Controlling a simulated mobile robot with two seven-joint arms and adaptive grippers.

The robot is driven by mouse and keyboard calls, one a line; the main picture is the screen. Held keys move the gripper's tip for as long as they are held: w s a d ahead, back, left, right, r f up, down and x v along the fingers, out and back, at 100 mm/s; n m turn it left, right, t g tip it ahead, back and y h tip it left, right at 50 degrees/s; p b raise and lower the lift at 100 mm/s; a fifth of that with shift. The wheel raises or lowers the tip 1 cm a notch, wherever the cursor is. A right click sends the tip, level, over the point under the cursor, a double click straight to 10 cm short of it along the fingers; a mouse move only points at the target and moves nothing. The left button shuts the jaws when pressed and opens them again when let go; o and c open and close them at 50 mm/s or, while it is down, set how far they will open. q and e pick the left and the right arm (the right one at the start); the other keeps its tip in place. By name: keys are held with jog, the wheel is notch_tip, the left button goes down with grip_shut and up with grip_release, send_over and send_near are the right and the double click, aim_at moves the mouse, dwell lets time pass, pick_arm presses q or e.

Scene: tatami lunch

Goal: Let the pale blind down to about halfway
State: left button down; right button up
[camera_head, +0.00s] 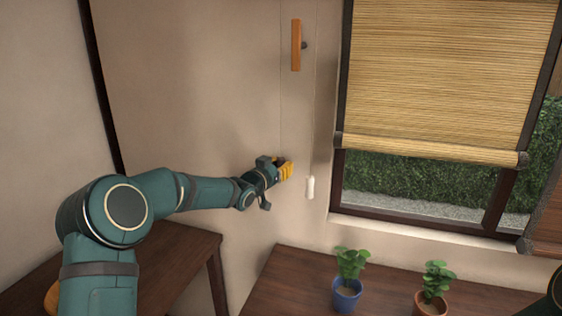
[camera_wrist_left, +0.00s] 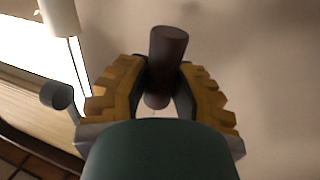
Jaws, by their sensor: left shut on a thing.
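The pale straw blind (camera_head: 440,80) hangs over the upper part of the window in the head view, its dark-ended bottom bar (camera_head: 430,149) level above a strip of uncovered glass. Its top is out of frame. My left gripper (camera_head: 286,170) is at the wall left of the window. It is shut on a dark brown cylindrical cord pull (camera_wrist_left: 168,48), seen between the yellow fingers in the wrist view. A thin cord runs up the wall above it. A white pull (camera_head: 310,188) hangs on another cord just right of the gripper. My right gripper is not in view.
A wooden cleat (camera_head: 296,45) is fixed to the wall above the gripper. A darker blind (camera_head: 545,215) shows at the right edge. Plants in a blue pot (camera_head: 346,294) and a terracotta pot (camera_head: 431,304) stand on the dark wooden surface (camera_head: 290,280) below the window.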

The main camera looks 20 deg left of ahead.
pick_arm(q)
jog(key=shift+f+b, duration=0.5)
jog(key=shift+f, duration=0.75)
jog(key=c, duration=0.8)
grip_release()
jog(key=shift+o, duration=0.2)
jog(key=shift+r, duration=0.1)
jog(key=v, duration=1.2)
